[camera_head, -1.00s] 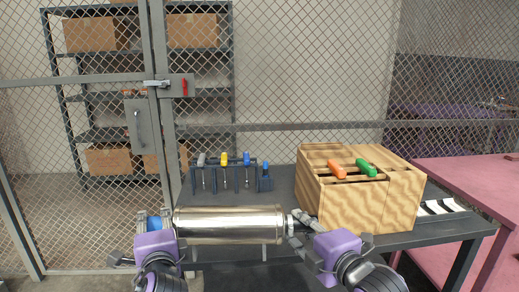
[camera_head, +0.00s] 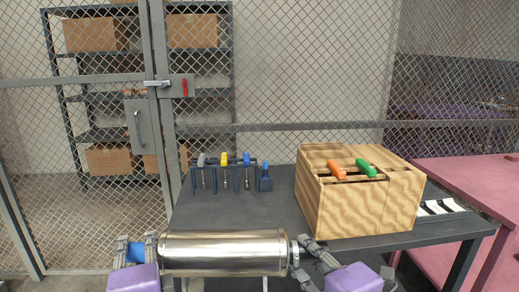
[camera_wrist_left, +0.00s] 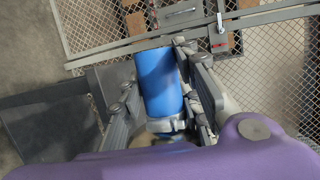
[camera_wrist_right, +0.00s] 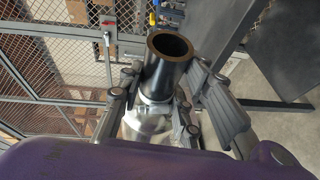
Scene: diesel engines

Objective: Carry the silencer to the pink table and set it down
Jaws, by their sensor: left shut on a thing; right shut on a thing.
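The silencer (camera_head: 225,253) is a shiny metal cylinder lying level in front of the grey table's near edge in the head view. My left gripper (camera_head: 137,250) is shut on its left end, where a blue pipe (camera_wrist_left: 160,82) shows between the fingers in the left wrist view. My right gripper (camera_head: 305,256) is shut on its right end, where a dark open pipe (camera_wrist_right: 164,68) shows between the fingers in the right wrist view. The pink table (camera_head: 462,172) stands at the right edge of the head view.
The grey table (camera_head: 245,208) holds a wooden box (camera_head: 358,205) with an orange and a green handle, and a tool rack (camera_head: 228,176). A mesh fence (camera_head: 300,70) stands behind. The grey table's front right leg area lies between the silencer and the pink table.

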